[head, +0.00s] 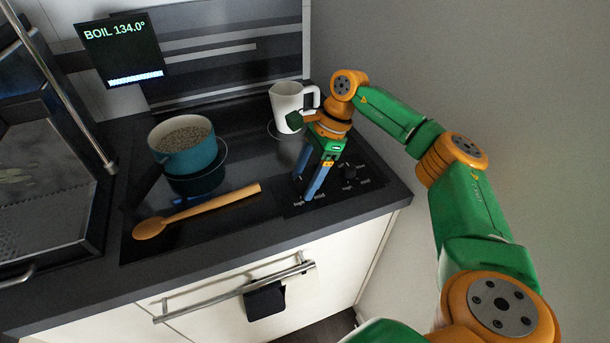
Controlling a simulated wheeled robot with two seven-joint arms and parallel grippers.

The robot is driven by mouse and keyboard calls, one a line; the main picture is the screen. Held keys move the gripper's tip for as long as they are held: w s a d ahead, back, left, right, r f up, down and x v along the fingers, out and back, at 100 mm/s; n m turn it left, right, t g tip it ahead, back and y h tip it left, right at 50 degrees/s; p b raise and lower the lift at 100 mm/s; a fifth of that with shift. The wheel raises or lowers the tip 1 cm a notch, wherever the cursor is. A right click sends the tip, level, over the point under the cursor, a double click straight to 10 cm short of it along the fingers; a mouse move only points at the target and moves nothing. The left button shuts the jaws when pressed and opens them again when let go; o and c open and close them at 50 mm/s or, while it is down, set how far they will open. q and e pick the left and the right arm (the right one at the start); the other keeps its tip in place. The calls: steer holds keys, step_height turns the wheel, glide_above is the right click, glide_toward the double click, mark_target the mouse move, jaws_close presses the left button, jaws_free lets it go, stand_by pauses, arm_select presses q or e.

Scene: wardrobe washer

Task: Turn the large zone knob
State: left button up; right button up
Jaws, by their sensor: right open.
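The knob panel (336,190) is at the right front corner of the black cooktop. One black knob (349,170) stands on it, to the right of my right gripper. My right gripper (303,187) points down over the left part of the panel, with its two blue fingers apart. Any knob at or behind the fingers is hidden, and I cannot tell whether the fingertips touch one. The labels are too small to read, so I cannot tell which knob is for the large zone. My left gripper is out of view.
A teal pot (186,152) of small grains stands on the cooktop's left side. A wooden spoon (195,211) lies in front of it. A white mug (287,105) stands behind my right gripper. A display (119,49) reads BOIL 134.0°. A rail (235,292) runs along the cabinet front.

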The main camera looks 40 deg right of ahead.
steer(key=shift+w+d+f, duration=0.15)
steer(key=shift+w+f, duration=0.1)
steer(key=shift+w, duration=0.05)
steer(key=shift+s+a+r, duration=0.2)
steer(key=c, duration=0.6)
jaws_close()
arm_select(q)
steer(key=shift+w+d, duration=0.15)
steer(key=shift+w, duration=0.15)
